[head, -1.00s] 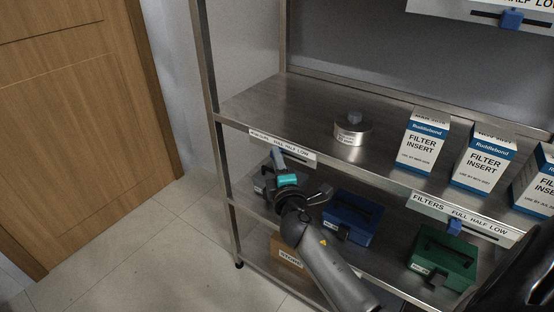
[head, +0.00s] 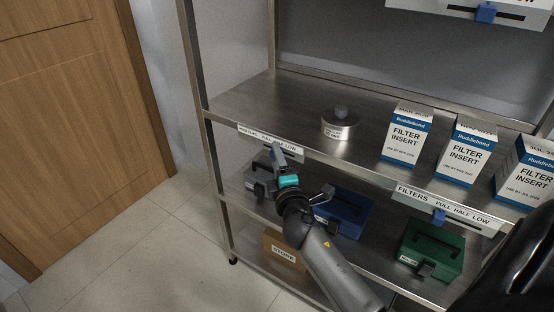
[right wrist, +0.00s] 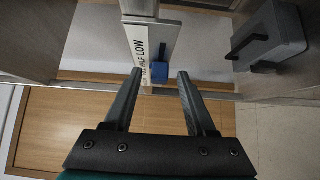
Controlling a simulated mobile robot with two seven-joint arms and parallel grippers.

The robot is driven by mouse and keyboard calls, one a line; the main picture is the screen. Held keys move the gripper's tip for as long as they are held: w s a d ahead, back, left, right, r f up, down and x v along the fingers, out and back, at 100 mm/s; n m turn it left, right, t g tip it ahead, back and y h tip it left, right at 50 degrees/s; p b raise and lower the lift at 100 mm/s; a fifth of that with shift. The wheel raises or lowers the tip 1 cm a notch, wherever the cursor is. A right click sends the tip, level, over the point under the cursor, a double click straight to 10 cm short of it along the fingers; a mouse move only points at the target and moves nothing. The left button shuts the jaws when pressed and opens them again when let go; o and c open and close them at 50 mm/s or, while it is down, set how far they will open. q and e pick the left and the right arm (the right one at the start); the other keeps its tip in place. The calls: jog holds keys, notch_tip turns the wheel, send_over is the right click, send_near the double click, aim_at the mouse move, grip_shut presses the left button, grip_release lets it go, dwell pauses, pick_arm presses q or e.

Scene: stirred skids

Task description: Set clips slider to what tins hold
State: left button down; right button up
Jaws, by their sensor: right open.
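A white label strip (head: 249,135) with FULL, HALF and LOW runs along the upper shelf's front edge at the left. Its first word is too small to read surely. Its blue slider (right wrist: 159,72) shows in the right wrist view, seemingly beside HALF; in the head view my gripper hides it. My right gripper (head: 279,155) is at this strip. In the right wrist view its open fingers (right wrist: 158,80) point at the slider, one to each side in the picture, with nothing held. One round metal tin (head: 338,129) with a grey knob stands on the shelf behind. My left gripper is out of view.
Filter insert boxes (head: 405,136) stand right of the tin, above the FILTERS strip (head: 471,219) with its own blue slider (head: 439,215). Grey (head: 262,176), blue (head: 346,212) and green (head: 432,249) cases sit on the shelf below. A wooden door (head: 75,120) is left.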

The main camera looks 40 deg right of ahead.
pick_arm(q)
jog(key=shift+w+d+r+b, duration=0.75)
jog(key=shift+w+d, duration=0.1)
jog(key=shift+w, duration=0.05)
pick_arm(e)
jog(key=v, duration=1.5)
jog(key=shift+s, duration=0.15)
